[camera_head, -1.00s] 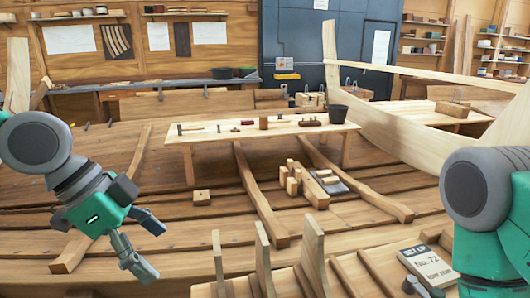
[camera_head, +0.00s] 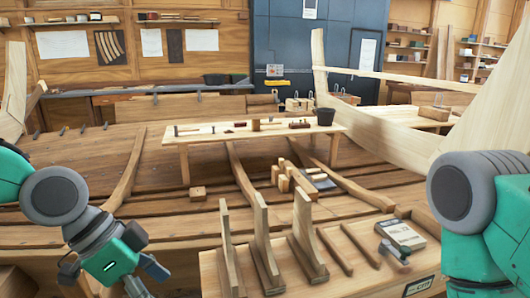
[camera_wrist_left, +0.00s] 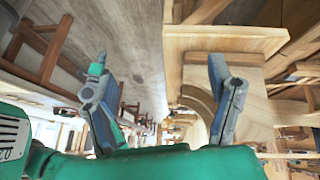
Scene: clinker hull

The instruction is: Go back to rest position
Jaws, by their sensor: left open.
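My left gripper (camera_head: 146,277) is at the lower left of the head view, low, with its fingers cut close to the bottom edge. In the left wrist view its two fingers (camera_wrist_left: 160,75) stand wide apart with nothing between them. It is left of the near bench with the upright wooden pieces and touches nothing that I can see. My right arm (camera_head: 465,195) shows at the right edge of the head view; its gripper is out of the picture.
A low table (camera_head: 210,137) with tools and a dark bucket (camera_head: 325,116) stands farther back. Wood blocks (camera_head: 290,178) lie on the planks between them.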

